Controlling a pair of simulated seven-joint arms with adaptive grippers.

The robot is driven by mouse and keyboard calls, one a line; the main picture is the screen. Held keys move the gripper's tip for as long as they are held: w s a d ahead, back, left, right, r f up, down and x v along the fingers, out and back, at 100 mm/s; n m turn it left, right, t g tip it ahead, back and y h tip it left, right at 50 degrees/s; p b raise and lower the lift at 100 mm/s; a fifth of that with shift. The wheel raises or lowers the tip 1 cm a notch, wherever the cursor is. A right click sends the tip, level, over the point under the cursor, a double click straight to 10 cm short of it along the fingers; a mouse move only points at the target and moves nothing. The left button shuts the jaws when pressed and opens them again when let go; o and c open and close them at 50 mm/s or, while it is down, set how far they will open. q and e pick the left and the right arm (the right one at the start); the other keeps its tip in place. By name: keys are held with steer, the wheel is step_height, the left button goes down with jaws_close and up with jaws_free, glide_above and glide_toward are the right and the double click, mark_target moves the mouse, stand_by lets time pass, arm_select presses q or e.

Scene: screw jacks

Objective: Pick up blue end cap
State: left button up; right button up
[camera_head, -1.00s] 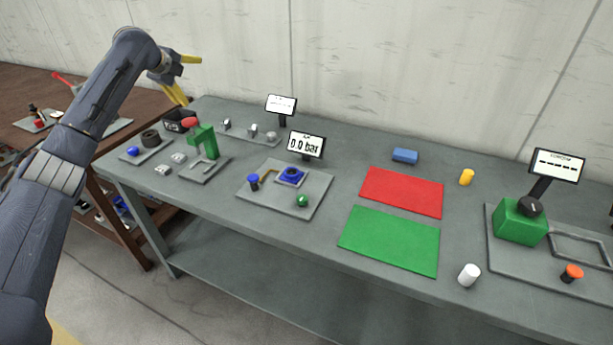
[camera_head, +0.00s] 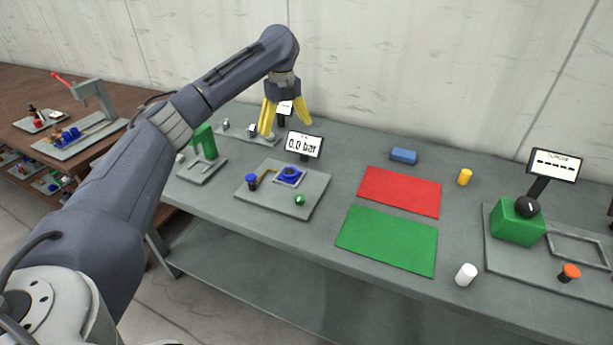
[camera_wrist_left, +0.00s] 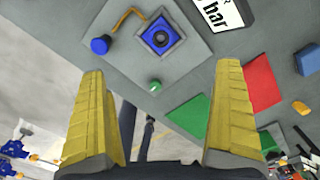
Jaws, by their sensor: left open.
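Several blue parts show, and I cannot tell for sure which is the end cap. A blue round-topped piece (camera_head: 251,180) stands at the left of a grey station plate (camera_head: 318,186). A blue square part with a dark ring (camera_head: 289,175) sits on the same plate. Both show in the left wrist view, the round one (camera_wrist_left: 100,45) left of the square one (camera_wrist_left: 160,37). A blue block (camera_head: 403,156) lies behind the red mat. My left gripper (camera_head: 286,117) is open and empty above the bench, behind the station, its yellow fingers down. My right gripper is out of view.
A 0.0 bar display (camera_head: 304,144) stands behind the station, near my fingers. A green button (camera_head: 299,200) is on the plate. Red (camera_head: 400,192) and green (camera_head: 388,240) mats lie to the right. A green bracket (camera_head: 205,140) stands left. A green box (camera_head: 518,222) is at right.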

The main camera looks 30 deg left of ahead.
mark_target(289, 171)
arm_select(q)
step_height(289, 171, down, 17)
steer(key=shift+d+f, duration=0.15)
steer(key=shift+f, duration=0.05)
stand_by(0.8)
steer(key=shift+c, duration=0.4)
jaws_close()
stand_by(0.4)
